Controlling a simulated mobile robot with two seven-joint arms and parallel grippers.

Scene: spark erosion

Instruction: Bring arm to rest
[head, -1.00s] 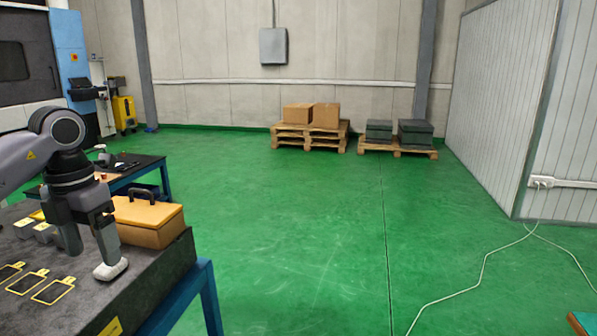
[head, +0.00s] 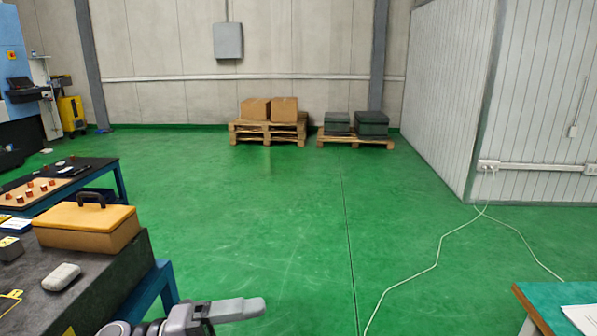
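Part of my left arm shows at the bottom edge, low in front of the table's right end, with a grey, finger-like piece (head: 235,309) pointing right. Most of the gripper is cut off or hidden, so I cannot tell its opening. Nothing is seen held at that piece. A pale, rounded block (head: 62,277) lies on the dark tabletop, apart from the arm. My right gripper is not in view.
The dark table (head: 110,278) at left carries a tan case (head: 88,228) and a grey block (head: 10,249). Another table with small copper-coloured pieces stands behind. A green table (head: 540,300) is at lower right. Open green floor lies between, crossed by a white cable (head: 436,262).

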